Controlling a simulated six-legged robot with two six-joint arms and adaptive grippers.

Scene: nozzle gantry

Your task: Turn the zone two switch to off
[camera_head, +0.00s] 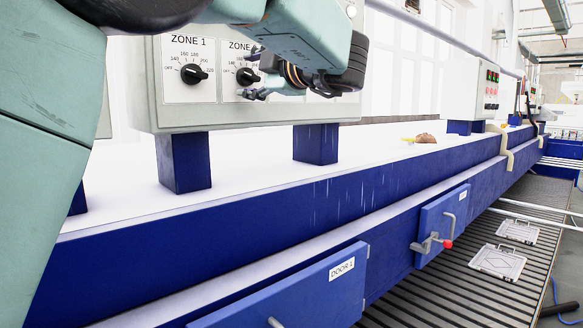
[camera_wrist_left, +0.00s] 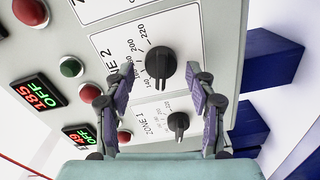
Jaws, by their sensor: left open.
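The zone 2 switch (camera_head: 246,76) is a black rotary knob on a white dial plate on the grey control panel (camera_head: 230,117). It also shows in the left wrist view (camera_wrist_left: 160,62), with the printed numbers 140, 200 and 220 around it. I cannot tell its exact setting. My left gripper (camera_head: 253,74) is in front of this plate. In the left wrist view the open gripper (camera_wrist_left: 160,75) has one finger on each side of the knob; contact is not visible. My right gripper is not in view.
The zone 1 knob (camera_head: 194,74) is beside it on the same panel. Round red (camera_wrist_left: 30,11) and green (camera_wrist_left: 71,67) buttons and a display reading 185 OFF (camera_wrist_left: 38,94) are nearby. Blue posts (camera_head: 184,162) hold the panel above a white-topped blue machine (camera_head: 330,188).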

